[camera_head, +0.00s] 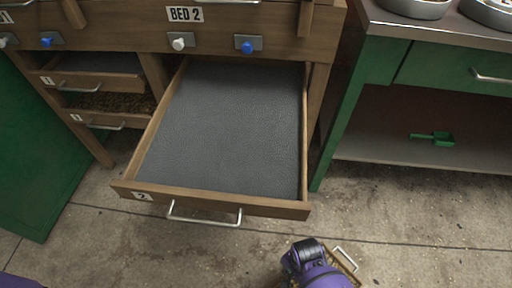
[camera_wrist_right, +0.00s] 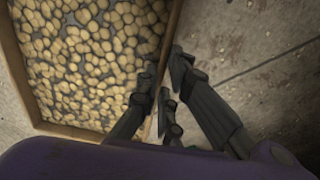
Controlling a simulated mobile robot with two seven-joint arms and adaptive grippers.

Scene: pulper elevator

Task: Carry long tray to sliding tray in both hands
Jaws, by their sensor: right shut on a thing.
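The long tray (camera_wrist_right: 170,38) has a wooden rim and is filled with pale tan beans in the right wrist view. My right gripper (camera_wrist_right: 162,95) is shut on its side wall, with fingers on both sides of the rim. In the head view only a corner of the long tray (camera_head: 347,265) with a metal handle shows at the bottom, beside my purple right arm. The sliding tray (camera_head: 222,204), marked 2, is pulled out from under BED 2. Its dark grey mesh floor is bare. My left gripper is out of view; a bit of purple shows at the bottom left.
Two smaller drawers (camera_head: 92,82) sit left of the sliding tray, the lower one holding brown material. A green bench (camera_head: 347,100) with metal bowls and a green scoop (camera_head: 432,138) stands at right.

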